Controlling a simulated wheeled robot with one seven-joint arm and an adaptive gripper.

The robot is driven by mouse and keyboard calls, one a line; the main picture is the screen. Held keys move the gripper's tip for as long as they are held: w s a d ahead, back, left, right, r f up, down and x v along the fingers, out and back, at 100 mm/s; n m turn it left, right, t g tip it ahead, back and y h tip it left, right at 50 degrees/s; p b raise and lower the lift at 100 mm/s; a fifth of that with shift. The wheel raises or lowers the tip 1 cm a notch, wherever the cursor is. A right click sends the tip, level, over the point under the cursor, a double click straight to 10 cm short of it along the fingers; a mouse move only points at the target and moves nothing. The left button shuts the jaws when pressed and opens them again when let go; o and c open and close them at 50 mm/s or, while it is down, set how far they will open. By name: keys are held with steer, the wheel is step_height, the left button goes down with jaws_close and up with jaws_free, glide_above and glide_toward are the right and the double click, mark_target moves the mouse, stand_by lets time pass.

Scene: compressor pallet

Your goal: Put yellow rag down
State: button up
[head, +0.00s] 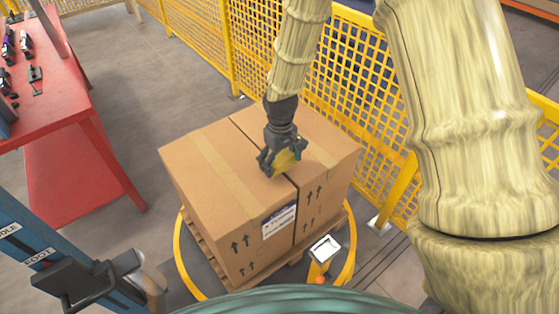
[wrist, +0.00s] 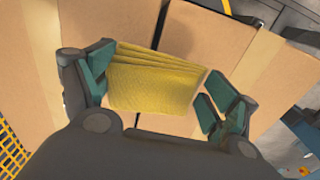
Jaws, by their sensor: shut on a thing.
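The yellow rag (wrist: 152,84) is folded in layers and sits between the two fingers of my gripper (wrist: 155,88) in the wrist view. In the head view my gripper (head: 280,162) points down over the top of the cardboard boxes, with the rag (head: 287,161) showing between its fingers. My gripper is shut on the rag. The rag is just above or touching the box top near the seam; I cannot tell which. Part of the rag is hidden by the fingers.
Two cardboard boxes (head: 210,165) stand side by side on a wooden pallet (head: 208,253) inside a yellow ring (head: 178,250). Yellow mesh fencing (head: 345,75) runs behind them. A red bench (head: 65,115) with tools stands at left. The box top around my gripper is clear.

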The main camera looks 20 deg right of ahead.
mark_target(280, 163)
steer(key=shift+w+d, duration=0.1)
steer(key=shift+w, duration=0.35)
steer(key=shift+w+d+f+p, duration=0.15)
steer(key=shift+w+f+p, duration=0.4)
steer(key=shift+f, duration=0.45)
steer(key=shift+w+f+p, duration=0.1)
steer(key=shift+f+p, duration=0.35)
steer(key=shift+f, duration=0.15)
steer(key=shift+f, duration=0.3)
steer(key=o, duration=0.8)
steer(key=shift+b, duration=0.45)
steer(key=r, duration=0.3)
steer(key=r+b, duration=0.1)
steer(key=r, duration=0.3)
steer(key=r+b, duration=0.1)
steer(key=r, duration=0.3)
steer(key=shift+s+d, duration=0.1)
steer(key=shift+s, duration=0.15)
